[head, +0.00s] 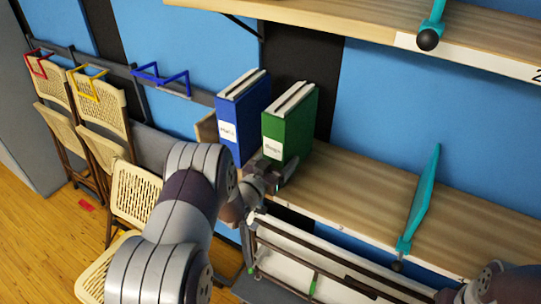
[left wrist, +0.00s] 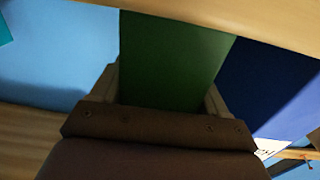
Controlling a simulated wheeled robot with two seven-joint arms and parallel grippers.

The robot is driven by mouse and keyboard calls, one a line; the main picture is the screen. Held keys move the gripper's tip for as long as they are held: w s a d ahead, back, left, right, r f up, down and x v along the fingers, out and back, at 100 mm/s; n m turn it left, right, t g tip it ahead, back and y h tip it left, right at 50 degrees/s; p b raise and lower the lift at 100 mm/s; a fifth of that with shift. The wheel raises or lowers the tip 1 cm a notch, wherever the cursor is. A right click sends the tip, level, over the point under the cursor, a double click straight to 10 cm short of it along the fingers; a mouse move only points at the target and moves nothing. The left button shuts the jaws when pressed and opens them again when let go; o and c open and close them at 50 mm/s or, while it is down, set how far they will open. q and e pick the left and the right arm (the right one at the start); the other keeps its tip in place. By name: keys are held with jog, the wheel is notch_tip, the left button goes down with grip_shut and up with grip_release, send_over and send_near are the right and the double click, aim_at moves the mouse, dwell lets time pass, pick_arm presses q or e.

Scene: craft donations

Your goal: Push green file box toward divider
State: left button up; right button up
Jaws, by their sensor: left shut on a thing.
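The green file box (head: 288,126) stands upright on the wooden shelf, with a white label on its spine. My left gripper (head: 276,176) is at its lower front. In the left wrist view the green box (left wrist: 172,60) is between the two fingers of my left gripper (left wrist: 165,95), which is shut on it. A teal divider (head: 420,200) stands on the same shelf, well to the right of the green box. Only a grey part of my right arm shows at the lower right; its gripper is not visible.
A blue file box (head: 240,118) stands just left of the green one. The shelf (head: 358,185) is bare between the green box and the divider. An upper shelf (head: 370,28) hangs above. Folding chairs (head: 100,100) hang at the left.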

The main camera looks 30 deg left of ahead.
pick_arm(q)
jog(key=shift+s+d+r, duration=0.1)
jog(key=shift+s+d, duration=0.05)
jog(key=shift+d, duration=1.45)
jog(key=shift+s+d, duration=0.1)
jog(key=shift+d, duration=1.45)
jog(key=shift+s+d, duration=0.2)
jog(key=shift+d, duration=2.5)
jog(key=shift+s+d+b, duration=0.15)
jog(key=shift+d+b, duration=0.2)
jog(key=shift+d, duration=1.2)
jog(key=shift+s+d+b, duration=0.1)
jog(key=shift+d+b, duration=0.2)
jog(key=shift+d, duration=1.2)
jog(key=shift+s+d+b, duration=0.15)
jog(key=shift+d+b, duration=0.25)
jog(key=shift+d, duration=1.55)
jog(key=shift+s+d+b, duration=0.15)
jog(key=shift+d+b, duration=0.25)
jog(key=shift+d, duration=1.5)
jog(key=shift+s+d+b, duration=0.15)
jog(key=shift+d+b, duration=0.25)
jog(key=shift+d, duration=1.55)
jog(key=o, duration=0.9)
jog(key=shift+s, duration=0.15)
